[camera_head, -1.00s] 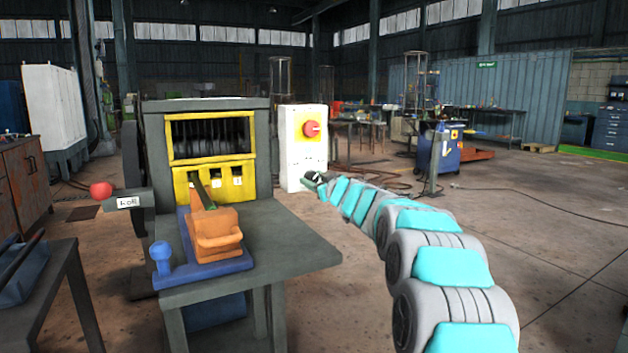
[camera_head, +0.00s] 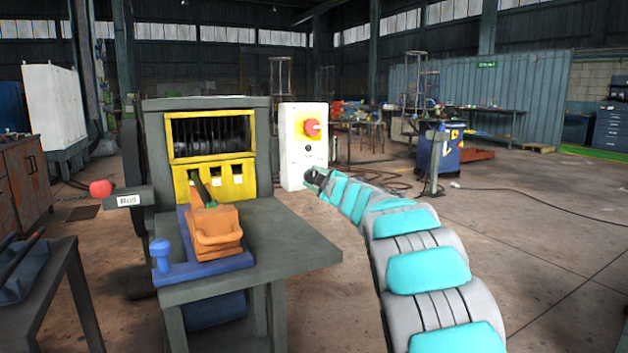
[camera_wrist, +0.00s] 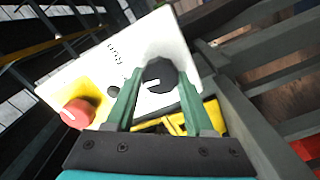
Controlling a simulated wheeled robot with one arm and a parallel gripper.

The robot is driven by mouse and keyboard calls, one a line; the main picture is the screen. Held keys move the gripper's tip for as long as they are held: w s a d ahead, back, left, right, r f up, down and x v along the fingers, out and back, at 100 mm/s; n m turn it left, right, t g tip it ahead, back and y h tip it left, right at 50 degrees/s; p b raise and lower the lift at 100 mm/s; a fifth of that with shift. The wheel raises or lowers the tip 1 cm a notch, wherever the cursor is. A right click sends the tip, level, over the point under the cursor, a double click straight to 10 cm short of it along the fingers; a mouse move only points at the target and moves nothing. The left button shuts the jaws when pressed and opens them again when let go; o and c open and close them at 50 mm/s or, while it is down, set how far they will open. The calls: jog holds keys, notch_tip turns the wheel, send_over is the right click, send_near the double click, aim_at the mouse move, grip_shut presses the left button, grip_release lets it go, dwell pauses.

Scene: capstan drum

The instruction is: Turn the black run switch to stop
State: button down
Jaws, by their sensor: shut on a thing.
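The black run switch (camera_wrist: 160,72) is a round dark knob on the white control box (camera_head: 292,165). In the wrist view it sits between my fingertips. My gripper (camera_wrist: 160,88) is shut on it, one green finger on each side. In the head view my gripper (camera_head: 316,178) reaches the lower front of the box, and the switch there is hidden behind it. The switch's exact pointing direction is not clear to me. Printed marks (camera_wrist: 114,50) on the box are too small to read.
A red button (camera_head: 311,128) on a yellow plate sits higher on the box; it also shows in the wrist view (camera_wrist: 78,113). A machine with a yellow-framed window (camera_head: 210,160) and an orange block (camera_head: 215,232) stands left.

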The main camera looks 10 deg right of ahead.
jog(key=shift+n, duration=0.6)
jog(key=shift+c, duration=1.3)
grip_release()
jog(key=shift+s, duration=0.1)
jog(key=b+v, duration=0.1)
jog(key=v, duration=0.6)
jog(key=shift+s, duration=0.3)
jog(key=shift+d, duration=0.1)
